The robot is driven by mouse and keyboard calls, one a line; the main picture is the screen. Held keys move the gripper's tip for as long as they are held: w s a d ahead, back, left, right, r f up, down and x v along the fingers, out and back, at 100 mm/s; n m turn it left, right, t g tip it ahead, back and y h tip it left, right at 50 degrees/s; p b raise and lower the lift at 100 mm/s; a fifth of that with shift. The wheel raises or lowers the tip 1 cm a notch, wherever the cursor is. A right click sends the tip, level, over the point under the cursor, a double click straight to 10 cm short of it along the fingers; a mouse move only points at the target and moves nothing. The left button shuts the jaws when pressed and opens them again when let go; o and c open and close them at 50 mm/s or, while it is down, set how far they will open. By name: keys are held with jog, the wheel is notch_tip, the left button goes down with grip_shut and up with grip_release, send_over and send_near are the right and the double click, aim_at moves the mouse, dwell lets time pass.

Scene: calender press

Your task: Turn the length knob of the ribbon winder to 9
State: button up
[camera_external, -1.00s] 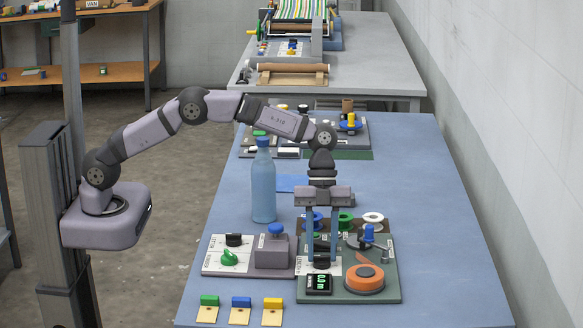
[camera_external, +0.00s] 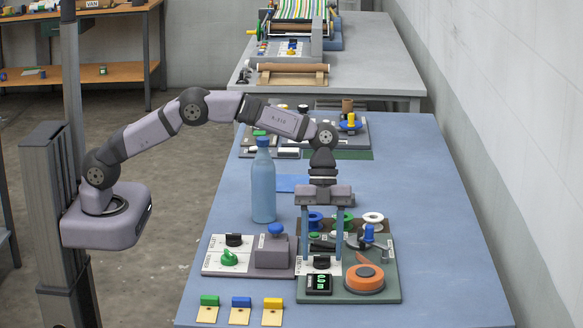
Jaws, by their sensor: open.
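The ribbon winder is a grey-green board (camera_external: 388,290) at the front of the blue table. It carries an orange disc (camera_external: 364,278), a blue-handled crank (camera_external: 369,233) and a small black display (camera_external: 319,284) with green digits too small to read surely. The black length knob (camera_external: 321,263) sits on a white plate just behind the display. My gripper (camera_external: 321,258) points down over this knob, its two fingers open and apart on either side of it. The knob's pointer setting is too small to read.
Left of the winder are a panel with black and green knobs (camera_external: 229,258) and a grey box with a blue button (camera_external: 277,230). A blue bottle (camera_external: 263,185) stands behind. Several spools (camera_external: 373,218) sit at the winder's back. The table's right side is clear.

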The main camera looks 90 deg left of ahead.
jog(key=b+v, duration=0.1)
jog(key=v, duration=0.6)
jog(key=shift+r, duration=0.1)
dwell(0.4)
jog(key=s+a+n+y, duration=0.1)
jog(key=s+n, duration=0.2)
jog(key=s, duration=0.1)
jog(key=s+a+n+p, duration=0.1)
jog(key=s+n, duration=0.1)
jog(key=s, duration=0.3)
jog(key=s+a+n+y, duration=0.1)
jog(key=s+a+n, duration=0.1)
jog(key=s+n, duration=0.1)
jog(key=shift+s+a+n+y, duration=0.1)
jog(key=shift+s+n+y, duration=0.2)
jog(key=shift+s, duration=0.35)
jog(key=s+a+f+n+y+p, duration=0.1)
jog(key=s+n, duration=0.3)
jog(key=s, duration=0.6)
jog(key=s+a+f+n+y+p, duration=0.1)
jog(key=s+f+n, duration=0.3)
jog(key=s, duration=0.6)
jog(key=shift+f+n, duration=0.25)
jog(key=shift+n, duration=0.35)
